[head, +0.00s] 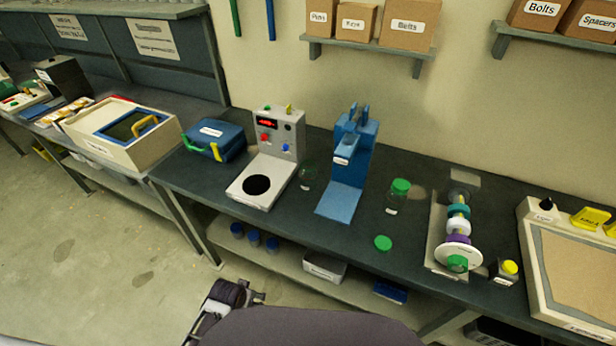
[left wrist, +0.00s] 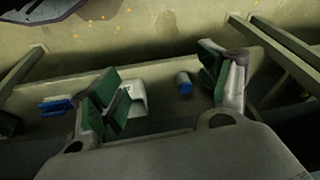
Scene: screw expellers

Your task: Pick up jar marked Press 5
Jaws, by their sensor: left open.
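A clear jar with a green lid (head: 398,195) stands upright on the dark bench, right of a blue press (head: 348,165). Its small label is too small to read. A second clear jar (head: 307,177) without a visible lid stands between the press and a white machine (head: 270,155). A loose green lid (head: 383,243) lies near the bench's front edge. My left gripper (head: 236,293) is in front of the bench, away from both jars. It shows open and empty in the left wrist view (left wrist: 165,77). My right gripper is out of view.
A screw-expeller-like machine (head: 457,232) with coloured rings stands right of the jar. A blue case (head: 213,140) lies at the bench's left. The lower shelf holds several blue-capped containers (head: 254,238), a white bin (head: 325,267) and a blue bin (head: 390,291).

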